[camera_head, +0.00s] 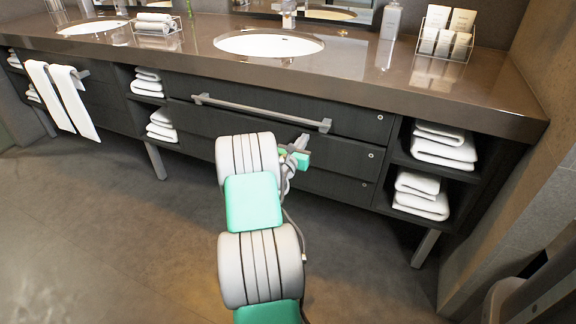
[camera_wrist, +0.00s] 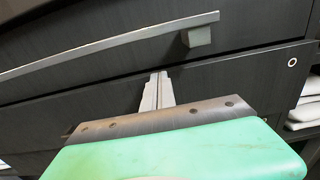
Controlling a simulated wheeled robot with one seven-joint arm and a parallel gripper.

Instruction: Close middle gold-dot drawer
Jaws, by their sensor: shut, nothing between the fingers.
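The middle drawer (camera_head: 340,155) is a dark wood front below the one with the long grey bar handle, with a small round dot (camera_head: 371,155) near its right end. It also shows in the wrist view (camera_wrist: 235,85), its dot at the upper right. I cannot tell whether it stands slightly proud of the cabinet. My gripper (camera_head: 303,138) is shut and empty in front of this drawer. In the wrist view my fingertips (camera_wrist: 159,75) overlap its upper part, just below the bar handle; I cannot tell if they touch. My arm hides the drawer's left-middle part.
The bar handle (camera_head: 262,112) sticks out above my gripper. The brown countertop (camera_head: 350,78) overhangs the drawers. Open shelves with folded white towels (camera_head: 443,145) stand to the right, and more towels (camera_head: 162,124) to the left. The floor (camera_head: 110,230) at left is clear.

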